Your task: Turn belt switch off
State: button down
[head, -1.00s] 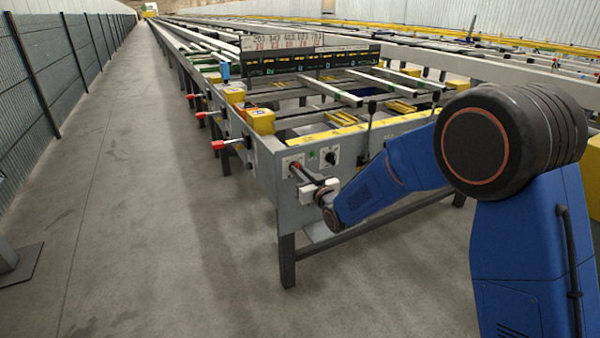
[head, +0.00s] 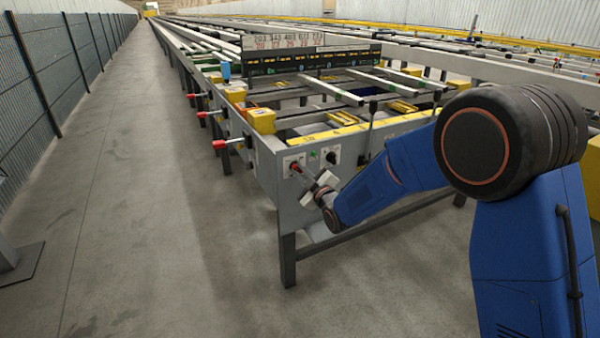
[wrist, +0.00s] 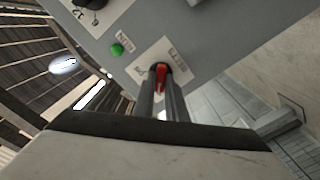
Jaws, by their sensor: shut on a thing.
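The red belt switch (wrist: 161,76) sits on a white label plate on the grey end panel (wrist: 205,28) of the table. In the wrist view my gripper (wrist: 162,92) reaches straight to it, with its two dark fingers closed on either side of the red handle. In the head view my gripper (head: 302,174) is at the left part of the end panel, its white body tilted, and the red switch (head: 295,167) shows only as a small patch at the fingertips. The exact angle of the switch is hard to tell.
A green button (wrist: 116,49) and a black knob (head: 331,157) are beside the switch. Several red-tipped levers, one of them the nearest lever (head: 219,144), stick out from the table's left side. The floor (head: 150,240) at the left is clear.

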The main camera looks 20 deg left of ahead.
jog(key=shift+f, duration=0.1)
dwell(0.3)
jog(key=c, duration=1.8)
grip_release()
jog(key=v, duration=1.7)
jog(key=shift+d, duration=0.25)
jog(key=shift+s, duration=0.1)
